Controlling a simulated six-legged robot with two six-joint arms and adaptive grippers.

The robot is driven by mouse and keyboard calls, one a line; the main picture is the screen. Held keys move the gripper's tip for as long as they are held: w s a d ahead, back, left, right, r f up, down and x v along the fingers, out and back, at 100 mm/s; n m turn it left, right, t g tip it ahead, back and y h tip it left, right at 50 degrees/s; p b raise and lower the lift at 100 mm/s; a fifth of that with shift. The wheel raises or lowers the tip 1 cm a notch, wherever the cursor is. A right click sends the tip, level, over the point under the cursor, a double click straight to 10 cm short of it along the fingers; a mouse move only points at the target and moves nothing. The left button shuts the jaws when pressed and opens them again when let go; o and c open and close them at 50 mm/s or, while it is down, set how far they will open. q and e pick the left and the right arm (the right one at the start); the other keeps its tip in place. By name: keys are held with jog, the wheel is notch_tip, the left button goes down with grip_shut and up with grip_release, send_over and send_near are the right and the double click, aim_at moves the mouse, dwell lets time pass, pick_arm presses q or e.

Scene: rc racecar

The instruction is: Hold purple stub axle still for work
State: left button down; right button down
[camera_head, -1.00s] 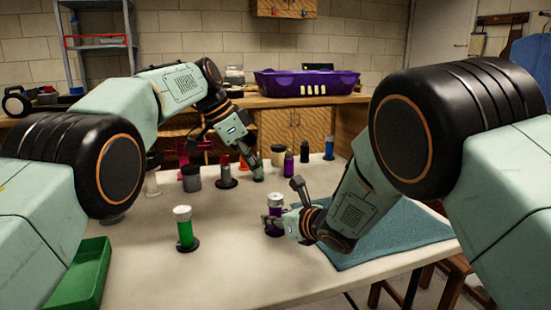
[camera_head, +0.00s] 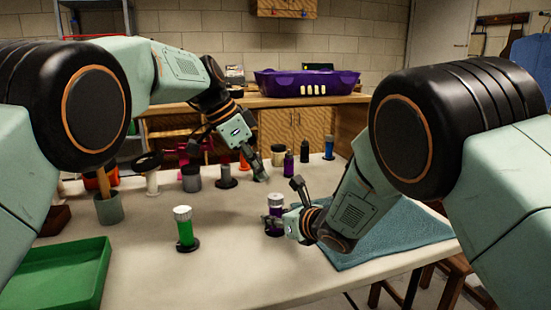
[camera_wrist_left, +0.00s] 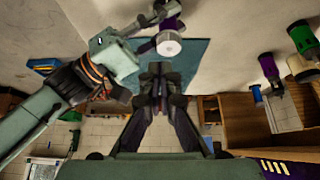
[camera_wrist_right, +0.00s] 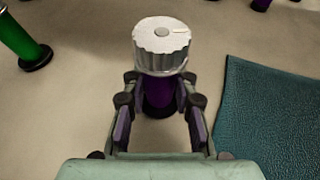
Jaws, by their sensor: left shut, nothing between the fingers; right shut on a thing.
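The purple stub axle (camera_head: 275,208) stands upright on the table with a silver ribbed cap, at the left edge of the teal mat. My right gripper (camera_head: 284,213) is shut on its purple body from the right. In the right wrist view, the cap (camera_wrist_right: 161,45) rises above the fingers and the purple body (camera_wrist_right: 158,95) shows between them. My left gripper (camera_head: 262,176) is shut and empty, low over the table behind the axle. In the left wrist view, its fingers (camera_wrist_left: 157,80) are together, and the axle's silver cap (camera_wrist_left: 169,43) shows just beyond them.
A similar green part (camera_head: 185,230) stands left of the axle. A green tray (camera_head: 62,275) is at the front left. Several bottles and jars, including a black bottle (camera_head: 304,152), line the back. The teal mat (camera_head: 400,232) is bare where visible. The front middle table is clear.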

pick_arm(q)
notch_tip(320, 180, down, 6)
jog(key=shift+f, duration=0.2)
dwell(0.3)
jog(key=shift+w+d, duration=0.25)
dwell(0.7)
jog(key=shift+w+a, duration=0.3)
jog(key=shift+w, duration=0.8)
dwell(0.6)
jog(key=shift+a, duration=0.1)
notch_tip(320, 180, up, 6)
jog(key=shift+a, duration=0.4)
dwell(0.4)
